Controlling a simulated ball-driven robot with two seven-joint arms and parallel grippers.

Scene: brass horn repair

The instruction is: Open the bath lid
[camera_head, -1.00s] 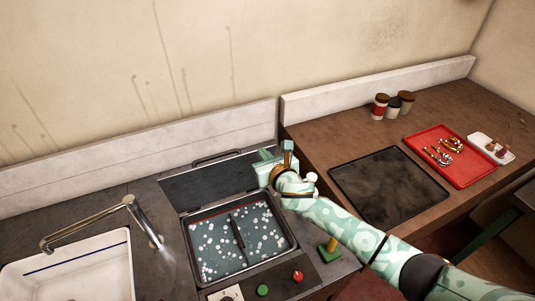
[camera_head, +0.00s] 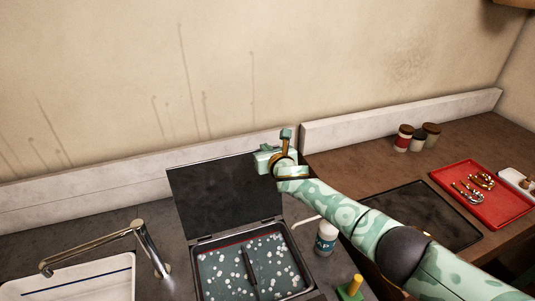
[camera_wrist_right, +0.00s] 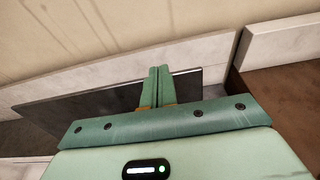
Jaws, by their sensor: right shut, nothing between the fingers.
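The bath lid (camera_head: 218,198) is a dark panel standing raised at the back of the bath (camera_head: 295,262). The bath is uncovered, showing greenish liquid with white bubbles. My right gripper (camera_head: 266,158) is shut and empty by the lid's upper right corner in the head view. In the wrist view its fingers (camera_wrist_right: 157,88) are pressed together, with the dark lid (camera_wrist_right: 85,108) behind them and to the left. I cannot tell whether they touch the lid. My left gripper is out of view.
A labelled white bottle (camera_head: 326,238) stands right of the bath. A tap (camera_head: 140,238) and sink (camera_head: 70,278) are at left. The brown bench at right holds a black mat (camera_head: 420,215), jars (camera_head: 416,138) and a red tray (camera_head: 490,205).

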